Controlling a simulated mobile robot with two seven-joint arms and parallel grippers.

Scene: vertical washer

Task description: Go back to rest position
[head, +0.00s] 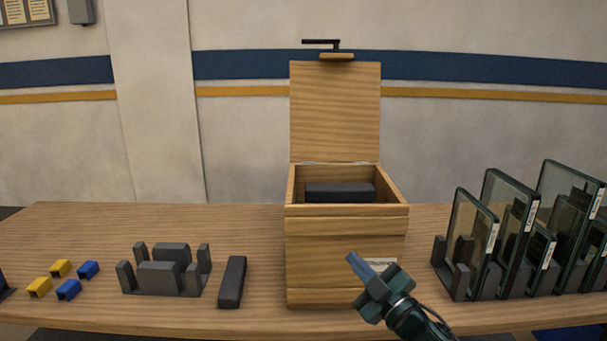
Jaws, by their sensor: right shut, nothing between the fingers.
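My right gripper (357,259) comes in from the lower right and is shut with nothing in it. It is in front of the wooden box (320,262) and hides part of the label on the box's front. The box stands on the table with its lid (335,112) raised upright and a black handle (321,42) at the top. A dark block (339,192) shows inside the box. My left gripper is not in view.
On the table (90,225), yellow and blue pieces (88,269), a dark grey rack (160,276) and a dark bar (232,282) lie left of the box. Glass panels (507,196) stand in a rack at the right. The back left of the table is clear.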

